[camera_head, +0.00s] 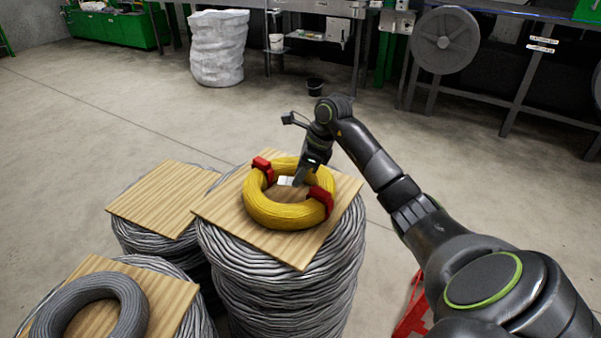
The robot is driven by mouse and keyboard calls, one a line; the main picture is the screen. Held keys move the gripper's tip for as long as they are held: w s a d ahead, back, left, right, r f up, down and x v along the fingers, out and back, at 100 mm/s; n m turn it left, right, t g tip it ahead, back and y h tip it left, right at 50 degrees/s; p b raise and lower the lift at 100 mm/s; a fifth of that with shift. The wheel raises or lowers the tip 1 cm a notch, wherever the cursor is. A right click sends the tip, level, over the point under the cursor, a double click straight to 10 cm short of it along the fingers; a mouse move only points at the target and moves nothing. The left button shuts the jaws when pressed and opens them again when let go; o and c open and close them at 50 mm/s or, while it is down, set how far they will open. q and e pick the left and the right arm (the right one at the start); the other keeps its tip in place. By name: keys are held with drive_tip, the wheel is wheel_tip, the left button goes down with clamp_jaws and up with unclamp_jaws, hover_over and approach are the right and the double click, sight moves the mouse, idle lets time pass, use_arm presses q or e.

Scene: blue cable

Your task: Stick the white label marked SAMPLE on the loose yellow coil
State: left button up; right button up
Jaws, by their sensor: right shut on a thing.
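A yellow coil (283,217) lies flat on a square wooden board on top of the middle cable stack. Red clips sit on it at its upper left (262,168) and right side (321,200). My right gripper (298,181) reaches down over the far part of the coil's ring. It is shut on a small white label (285,181), which shows over the coil's open centre. The print on the label is too small to read. I cannot tell whether the label touches the coil. My left gripper is not in view.
The coil's board (236,226) rests on a tall grey cable stack (282,290). A bare board (165,196) lies on a stack to the left. A grey coil (95,308) lies on another board at front left. A red object (412,318) stands under my right arm. Open floor lies beyond.

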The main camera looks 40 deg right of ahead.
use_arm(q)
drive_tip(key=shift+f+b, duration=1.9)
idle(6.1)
